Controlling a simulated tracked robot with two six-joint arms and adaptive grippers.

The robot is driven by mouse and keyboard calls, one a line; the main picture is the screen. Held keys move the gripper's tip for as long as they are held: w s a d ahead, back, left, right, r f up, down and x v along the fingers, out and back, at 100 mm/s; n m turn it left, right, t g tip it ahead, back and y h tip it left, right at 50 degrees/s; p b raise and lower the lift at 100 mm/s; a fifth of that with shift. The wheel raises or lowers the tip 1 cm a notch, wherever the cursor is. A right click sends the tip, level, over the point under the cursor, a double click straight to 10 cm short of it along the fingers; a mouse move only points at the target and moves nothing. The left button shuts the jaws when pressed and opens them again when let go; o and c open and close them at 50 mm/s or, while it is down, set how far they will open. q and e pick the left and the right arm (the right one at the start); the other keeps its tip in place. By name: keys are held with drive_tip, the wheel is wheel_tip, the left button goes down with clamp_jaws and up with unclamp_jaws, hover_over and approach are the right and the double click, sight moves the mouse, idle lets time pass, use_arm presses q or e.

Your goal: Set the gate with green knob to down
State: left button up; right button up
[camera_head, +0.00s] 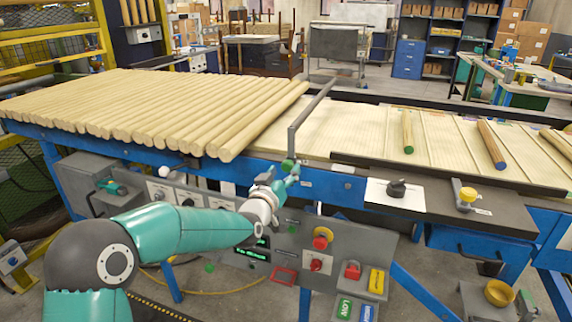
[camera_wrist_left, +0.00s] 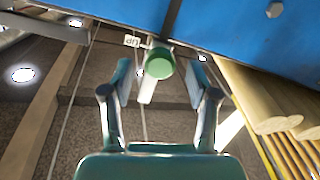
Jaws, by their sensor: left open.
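The green knob (camera_head: 288,165) sits at the low front end of a grey gate bar (camera_head: 312,103) that runs across the conveyor bed, between the piled poles and the flat section. The bar appears to stand above the bed. In the left wrist view the round green knob (camera_wrist_left: 159,67) shows between my open fingers, near their tips; I cannot tell whether they touch it. My left gripper (camera_head: 284,184) is open just below the knob, at the blue front rail. My right gripper is not in view.
Wooden poles (camera_head: 160,105) lie packed on the left bed. Below the rail is a grey control panel (camera_head: 340,255) with a red-and-yellow button (camera_head: 322,238). A black knob (camera_head: 397,188) and yellow knob (camera_head: 468,194) stand to the right. A small label (camera_wrist_left: 132,41) is beside the green knob.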

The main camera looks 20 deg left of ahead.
use_arm(q)
drive_tip(key=shift+w, duration=1.35)
clamp_jaws()
